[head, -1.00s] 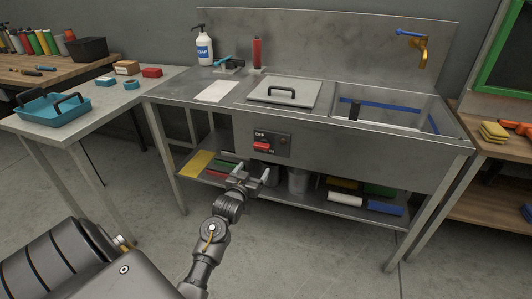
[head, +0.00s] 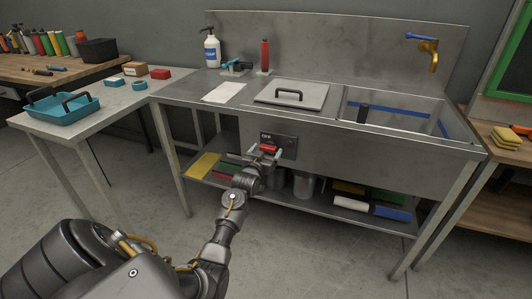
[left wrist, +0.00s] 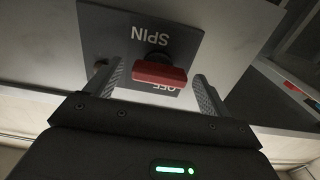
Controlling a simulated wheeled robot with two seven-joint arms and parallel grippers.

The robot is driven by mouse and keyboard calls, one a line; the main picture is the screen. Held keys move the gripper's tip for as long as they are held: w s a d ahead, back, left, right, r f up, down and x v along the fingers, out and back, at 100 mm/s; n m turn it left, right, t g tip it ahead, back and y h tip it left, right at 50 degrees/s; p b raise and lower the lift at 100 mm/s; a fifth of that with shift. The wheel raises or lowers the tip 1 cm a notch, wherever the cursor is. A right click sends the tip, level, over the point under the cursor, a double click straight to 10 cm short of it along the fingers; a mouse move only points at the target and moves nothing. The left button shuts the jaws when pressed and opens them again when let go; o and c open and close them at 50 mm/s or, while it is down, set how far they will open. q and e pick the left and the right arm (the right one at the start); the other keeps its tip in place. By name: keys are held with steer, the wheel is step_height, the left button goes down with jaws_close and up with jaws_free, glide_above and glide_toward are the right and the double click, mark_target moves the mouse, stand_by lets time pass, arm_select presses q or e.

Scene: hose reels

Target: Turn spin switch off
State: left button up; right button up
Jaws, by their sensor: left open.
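The spin switch is a red bar handle (head: 268,148) on a dark panel (head: 289,142) on the front of the steel sink unit. In the left wrist view the red handle (left wrist: 158,75) lies crosswise, slightly tilted, on a dark hub. The panel (left wrist: 190,40) reads SPIN and OFF upside down, with OFF partly hidden behind the handle. My left gripper (head: 265,153) is open in front of the switch. In the left wrist view the left gripper (left wrist: 158,70) has one finger on each side of the handle, with gaps showing. My right gripper is not in view.
The sink unit's lower shelf (head: 225,178) holds coloured items and a metal pot (head: 304,184) below the arm. A lid (head: 292,95) lies on the top beside the open basin. A side table with a blue tray (head: 62,108) stands at the left. The floor in front is clear.

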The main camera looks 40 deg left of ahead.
arm_select(q)
steer(key=shift+w, duration=0.15)
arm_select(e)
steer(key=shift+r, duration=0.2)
arm_select(q)
steer(key=c, duration=1)
steer(key=shift+m, duration=0.3)
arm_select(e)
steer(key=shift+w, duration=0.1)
arm_select(q)
steer(key=shift+r+m+p, duration=0.15)
steer(key=shift+m+p, duration=0.35)
steer(key=shift+p, duration=0.05)
steer(key=m+p, duration=0.3)
steer(key=m, duration=0.4)
steer(key=m+p, duration=0.3)
steer(key=m, duration=0.4)
steer(key=shift+d+m+p, duration=0.1)
steer(key=shift+m+p, duration=0.2)
steer(key=shift+m, duration=0.9)
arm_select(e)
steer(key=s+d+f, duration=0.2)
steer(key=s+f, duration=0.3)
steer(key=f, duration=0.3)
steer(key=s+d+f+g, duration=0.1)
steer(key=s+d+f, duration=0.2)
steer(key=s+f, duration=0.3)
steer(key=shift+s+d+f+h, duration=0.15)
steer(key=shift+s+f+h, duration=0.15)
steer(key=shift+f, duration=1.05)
